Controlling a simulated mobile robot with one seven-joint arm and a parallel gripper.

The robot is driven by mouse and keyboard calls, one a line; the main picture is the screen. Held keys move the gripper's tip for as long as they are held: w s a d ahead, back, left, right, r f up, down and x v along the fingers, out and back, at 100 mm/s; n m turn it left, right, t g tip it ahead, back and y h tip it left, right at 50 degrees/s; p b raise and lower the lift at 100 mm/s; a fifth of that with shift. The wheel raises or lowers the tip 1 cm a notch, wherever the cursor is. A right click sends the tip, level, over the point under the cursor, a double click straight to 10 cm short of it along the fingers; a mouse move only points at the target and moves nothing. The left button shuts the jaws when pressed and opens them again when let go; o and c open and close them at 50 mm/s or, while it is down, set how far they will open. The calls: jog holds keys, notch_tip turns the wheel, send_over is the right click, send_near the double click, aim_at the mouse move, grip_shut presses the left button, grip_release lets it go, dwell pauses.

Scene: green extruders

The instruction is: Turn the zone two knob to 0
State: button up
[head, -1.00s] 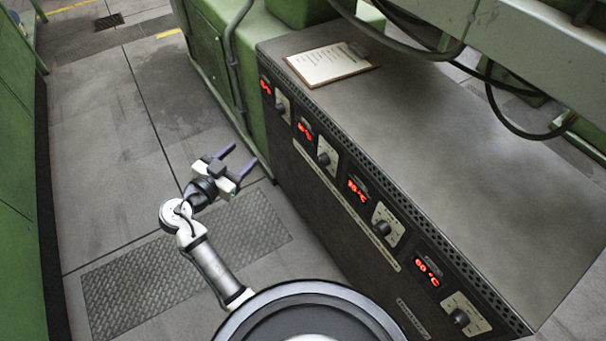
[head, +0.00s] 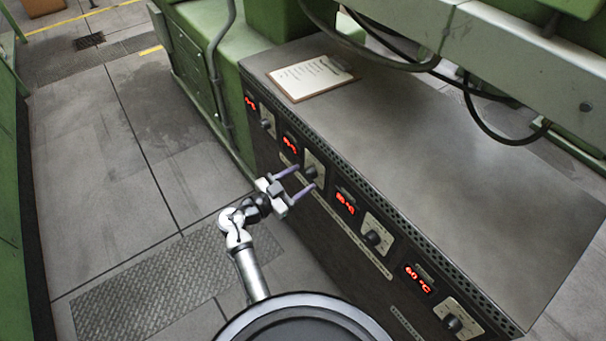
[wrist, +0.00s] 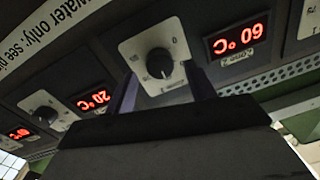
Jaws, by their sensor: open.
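The zone two knob (wrist: 160,63) is a dark round knob on a pale square dial plate (wrist: 137,45), with its display (wrist: 238,37) and a small "Zone 2" label to the right in the wrist view. The display reads about 60 °C. In the wrist view the purple fingers flank the knob from below; contact cannot be told.
Other knobs (head: 373,237) (head: 452,323) with red displays line the same dark panel, and one (head: 266,124) is farther away. A clipboard (head: 312,77) lies on the grey cabinet top (head: 440,170). Cables hang above it. Floor to the left is clear.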

jog(key=shift+x, duration=0.9)
jog(key=shift+c, duration=0.3)
jog(key=c, duration=0.9)
